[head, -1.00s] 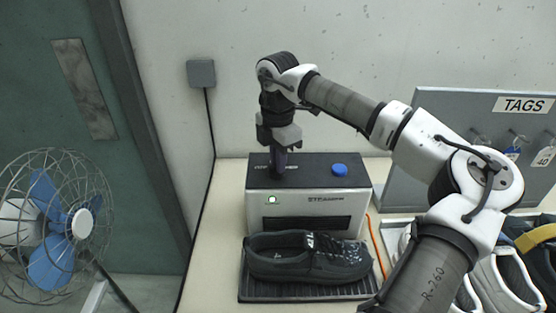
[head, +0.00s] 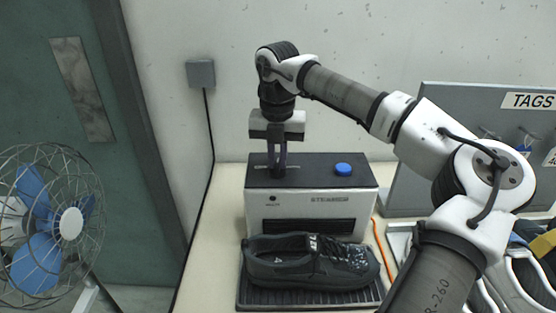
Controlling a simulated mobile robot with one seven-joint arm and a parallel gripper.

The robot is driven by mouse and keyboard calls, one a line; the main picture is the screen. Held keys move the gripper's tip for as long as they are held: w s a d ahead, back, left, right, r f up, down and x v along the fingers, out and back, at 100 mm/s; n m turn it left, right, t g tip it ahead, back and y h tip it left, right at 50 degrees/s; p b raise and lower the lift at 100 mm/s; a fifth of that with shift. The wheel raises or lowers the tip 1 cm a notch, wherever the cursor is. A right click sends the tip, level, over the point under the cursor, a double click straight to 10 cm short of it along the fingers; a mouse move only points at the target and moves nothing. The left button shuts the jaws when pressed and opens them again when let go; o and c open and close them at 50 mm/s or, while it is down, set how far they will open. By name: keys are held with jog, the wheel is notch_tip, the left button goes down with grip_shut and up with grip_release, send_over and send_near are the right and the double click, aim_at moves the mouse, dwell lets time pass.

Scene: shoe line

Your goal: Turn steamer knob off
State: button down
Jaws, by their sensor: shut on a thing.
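The steamer (head: 318,206) is a black-topped, white-fronted box on the table in the head view. My gripper (head: 277,170) points down at the left part of its top. Its fingers are shut on the steamer knob, which is mostly hidden by them. A blue button (head: 343,169) sits on the right of the top, clear of the fingers. The small round indicator (head: 269,202) on the front left is dark. A dark shoe (head: 310,262) rests on the black ribbed tray (head: 310,300) in front of the steamer.
A grey TAGS board (head: 440,150) stands at right behind my arm, with more shoes (head: 530,275) below it. An orange cable (head: 380,240) runs beside the steamer. A wire-cage fan (head: 50,225) stands at left. A grey wall box (head: 201,73) hangs behind.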

aim_at(276, 163)
jog(key=n, duration=0.6)
jog(key=shift+a+n, duration=0.15)
jog(key=shift+n, duration=0.15)
jog(key=n, duration=0.6)
jog(key=shift+s+a+r+n, duration=0.1)
jog(key=shift+n, duration=0.2)
jog(key=c, duration=1.5)
grip_release()
notch_tip(276, 163, up, 14)
jog(key=shift+f+b, duration=0.1)
jog(key=shift+b, duration=0.9)
